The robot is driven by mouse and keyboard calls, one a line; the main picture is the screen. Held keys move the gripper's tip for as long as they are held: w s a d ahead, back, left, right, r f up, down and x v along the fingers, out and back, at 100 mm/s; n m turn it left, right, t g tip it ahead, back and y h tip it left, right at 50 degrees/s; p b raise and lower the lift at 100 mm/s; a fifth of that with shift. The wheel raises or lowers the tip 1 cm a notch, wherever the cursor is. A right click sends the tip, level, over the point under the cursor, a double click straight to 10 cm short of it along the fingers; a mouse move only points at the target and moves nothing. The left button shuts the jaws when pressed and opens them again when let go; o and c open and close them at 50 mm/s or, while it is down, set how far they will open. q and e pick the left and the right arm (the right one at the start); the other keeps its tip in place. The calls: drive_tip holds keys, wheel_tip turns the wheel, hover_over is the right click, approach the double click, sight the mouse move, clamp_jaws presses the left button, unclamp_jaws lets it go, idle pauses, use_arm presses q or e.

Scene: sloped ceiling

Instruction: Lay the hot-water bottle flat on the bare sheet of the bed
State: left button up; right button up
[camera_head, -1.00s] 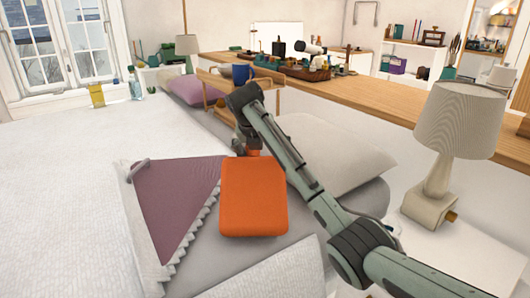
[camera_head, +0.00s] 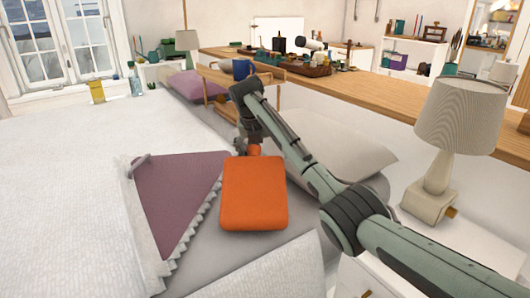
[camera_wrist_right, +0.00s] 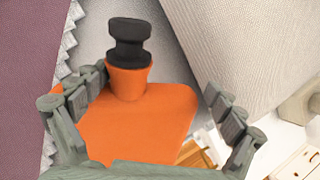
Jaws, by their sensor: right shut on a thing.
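The orange hot-water bottle (camera_head: 254,198) is at the bed's middle, its broad face showing, over the bare grey sheet (camera_head: 205,262). I cannot tell whether its lower end touches the sheet. My right gripper (camera_head: 247,147) is shut on the bottle at its neck end. In the right wrist view, the bottle (camera_wrist_right: 135,128) lies between the two fingers of the gripper (camera_wrist_right: 155,82), its black stopper (camera_wrist_right: 130,42) pointing away from the palm. My left gripper is out of view.
A purple blanket with a folded, frilled edge (camera_head: 175,195) lies left of the bottle. A pale pillow (camera_head: 335,150) lies behind and right. A lamp (camera_head: 455,120) stands on a white nightstand at the right. A wooden tray with a blue mug (camera_head: 242,69) is behind my gripper.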

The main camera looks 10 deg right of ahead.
drive_tip(key=shift+f, duration=0.15)
drive_tip(key=shift+w+d+f+g, duration=0.1)
drive_tip(key=shift+w+f+g, duration=0.15)
drive_tip(key=shift+f, duration=0.25)
drive_tip(key=shift+w+a+f+g, duration=0.1)
drive_tip(key=shift+w+f+g, duration=0.1)
drive_tip(key=shift+f+g, duration=0.2)
drive_tip(key=shift+w+d+f+g, duration=0.1)
drive_tip(key=shift+w+f+g, duration=0.15)
drive_tip(key=shift+f, duration=0.3)
